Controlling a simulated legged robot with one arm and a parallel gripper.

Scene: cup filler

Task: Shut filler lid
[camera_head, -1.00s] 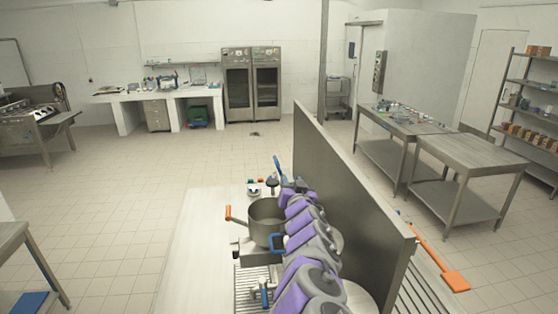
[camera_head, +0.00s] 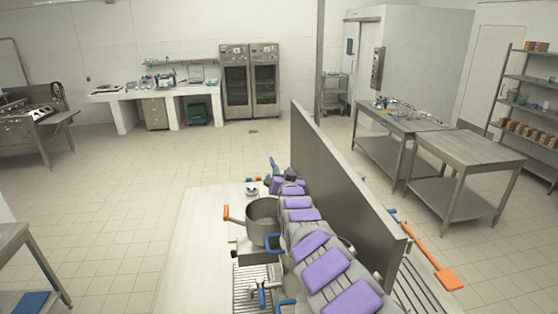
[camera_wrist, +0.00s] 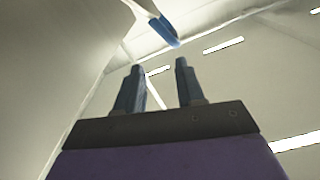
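The filler shows in the head view as an open steel pot (camera_head: 262,212) with an orange handle (camera_head: 234,214) on its left and blue handles (camera_head: 273,242) below. It stands above a slatted grate (camera_head: 248,288). I cannot make out its lid for certain. My gripper (camera_head: 275,168) is small at the far end of my purple and grey arm, beyond the pot. In the wrist view my gripper (camera_wrist: 158,88) points upward, its two blue fingers apart with nothing between them. A pale bar with a blue tip (camera_wrist: 165,32) shows beyond the fingers; I cannot tell if they touch.
A tall steel partition (camera_head: 345,185) runs close along the right of my arm. An orange paddle-like tool (camera_head: 448,280) lies beyond it. The pale counter (camera_head: 185,255) left of the pot is mostly bare. Steel tables (camera_head: 470,150) stand at the right, with open floor around.

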